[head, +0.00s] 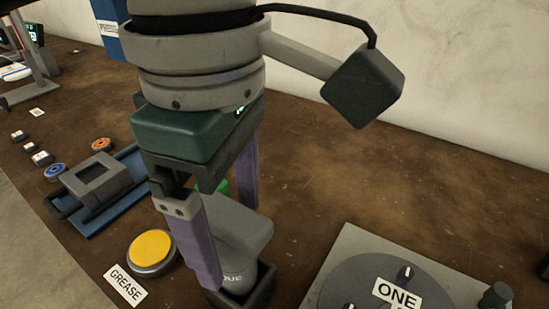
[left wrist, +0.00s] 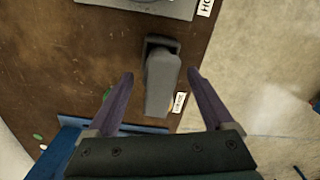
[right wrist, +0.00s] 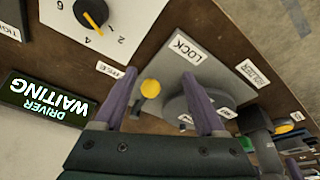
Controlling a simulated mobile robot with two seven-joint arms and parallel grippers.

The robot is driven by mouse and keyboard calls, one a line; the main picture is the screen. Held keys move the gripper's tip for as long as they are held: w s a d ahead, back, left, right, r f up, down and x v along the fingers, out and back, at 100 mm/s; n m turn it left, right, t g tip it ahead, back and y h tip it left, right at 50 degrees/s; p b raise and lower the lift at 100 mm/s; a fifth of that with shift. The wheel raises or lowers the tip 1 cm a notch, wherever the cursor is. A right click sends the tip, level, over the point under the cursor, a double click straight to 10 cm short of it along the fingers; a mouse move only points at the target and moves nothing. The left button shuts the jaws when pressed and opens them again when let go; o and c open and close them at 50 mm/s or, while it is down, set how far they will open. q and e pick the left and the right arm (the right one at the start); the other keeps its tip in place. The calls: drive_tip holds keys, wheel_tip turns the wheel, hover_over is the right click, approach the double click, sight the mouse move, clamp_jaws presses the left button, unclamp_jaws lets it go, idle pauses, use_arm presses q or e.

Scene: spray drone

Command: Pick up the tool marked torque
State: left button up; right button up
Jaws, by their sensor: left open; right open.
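The torque tool (head: 240,238) is a grey tool standing in a dark holder (head: 262,292); only the letters "QUE" of its label show. My left gripper (head: 228,250) is open above it, pointing down, with one purple finger in front and the other behind. In the left wrist view the tool (left wrist: 161,85) lies between the open fingers (left wrist: 160,74), with a gap on each side; contact cannot be told. My right gripper (right wrist: 160,75) is open and empty over a grey panel marked LOCK (right wrist: 190,60). It does not show in the head view.
A yellow button (head: 151,250) with a GREASE label (head: 125,286) stands left of the holder. A blue tray with a grey fixture (head: 97,182) lies further left. A grey panel with a dial marked ONE (head: 340,265) is at right.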

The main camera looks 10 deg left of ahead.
use_arm(q)
wheel_tip(320, 180, down, 6)
drive_tip(key=shift+r+p, duration=0.1)
drive_tip(key=shift+p, duration=0.2)
clamp_jaws()
idle(0.6)
